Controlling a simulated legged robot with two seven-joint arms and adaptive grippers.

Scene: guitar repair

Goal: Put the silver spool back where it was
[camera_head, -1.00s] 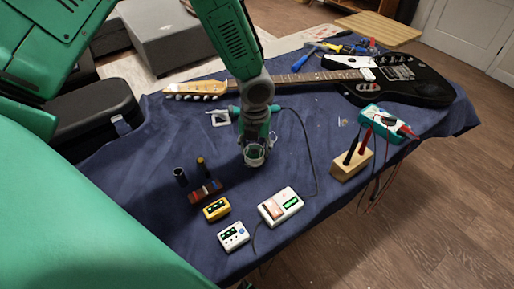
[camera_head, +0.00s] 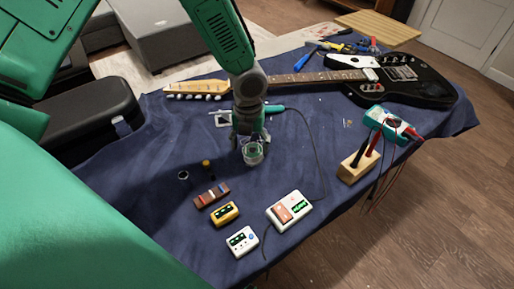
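The silver spool (camera_head: 253,154) appears as a pale, round, ring-like thing at the tips of my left gripper (camera_head: 252,143), over the middle of the blue cloth. The fingers are around it and the spool moves with them, so the gripper seems shut on it. Whether its underside touches the cloth is hard to tell. A small dark spool-like cylinder (camera_head: 183,175) and a brownish-gold one (camera_head: 207,166) stand to the left. My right gripper is not in view.
A multimeter (camera_head: 391,124) and wooden block (camera_head: 357,167) stand right.

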